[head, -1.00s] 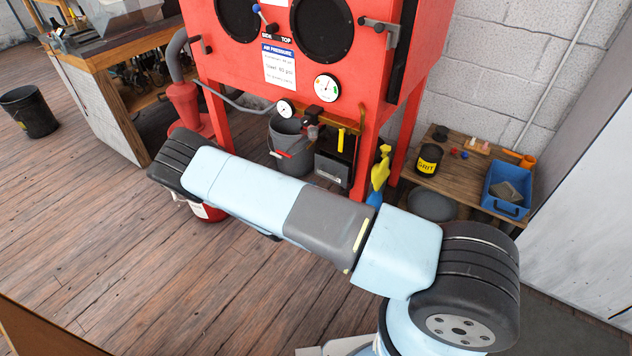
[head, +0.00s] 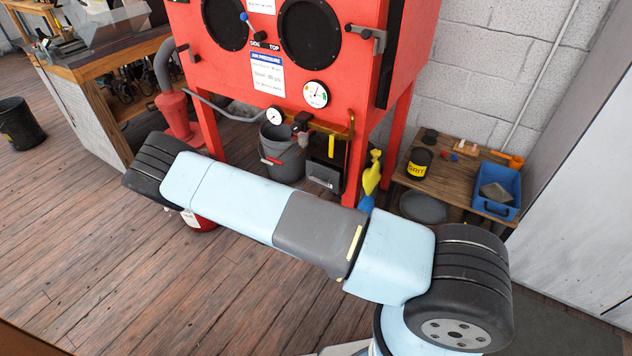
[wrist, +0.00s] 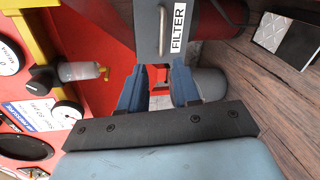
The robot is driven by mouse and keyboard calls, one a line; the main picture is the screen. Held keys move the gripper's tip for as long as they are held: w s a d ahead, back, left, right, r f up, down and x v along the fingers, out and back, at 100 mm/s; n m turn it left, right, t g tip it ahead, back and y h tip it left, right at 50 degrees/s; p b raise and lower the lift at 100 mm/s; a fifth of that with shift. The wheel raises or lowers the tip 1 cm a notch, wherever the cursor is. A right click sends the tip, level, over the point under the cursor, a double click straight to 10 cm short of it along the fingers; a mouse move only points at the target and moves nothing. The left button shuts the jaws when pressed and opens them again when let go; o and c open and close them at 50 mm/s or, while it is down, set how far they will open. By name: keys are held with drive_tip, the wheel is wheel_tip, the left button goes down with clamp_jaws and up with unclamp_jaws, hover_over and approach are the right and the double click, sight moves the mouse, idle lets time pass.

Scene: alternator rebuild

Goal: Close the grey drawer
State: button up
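The grey drawer (wrist: 195,28), with a white FILTER label and a metal bar handle (wrist: 162,30), fills the top middle of the wrist view. In the head view the drawer front (head: 322,174) shows low under the red cabinet, behind my arm. How far it stands out is hard to tell. My gripper (wrist: 160,80) shows in the wrist view as two blue fingers with a gap between them. It is open and empty, and its fingertips point toward the drawer's edge below the handle in the picture. Contact is not clear. In the head view my gripper is not visible.
The red cabinet (head: 300,75) stands on legs around the drawer. A grey bucket (head: 283,155) stands left of the drawer; a yellow spray bottle (head: 372,175) is to its right. A low wooden table (head: 440,180) holds a blue bin (head: 497,192). Floor at left is open.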

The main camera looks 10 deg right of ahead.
sight(316, 180)
drive_tip(key=w+d+f+m, duration=0.1)
drive_tip(key=w+d, duration=0.2)
drive_tip(key=w+d+f, duration=0.1)
drive_tip(key=w+d, duration=0.1)
drive_tip(key=w, duration=0.2)
drive_tip(key=w+d+f+m, duration=0.1)
drive_tip(key=w+d, duration=0.2)
drive_tip(key=shift+w+d+m, duration=0.15)
drive_tip(key=shift+d+m, duration=0.15)
drive_tip(key=shift+c, duration=0.2)
clamp_jaws()
idle(0.5)
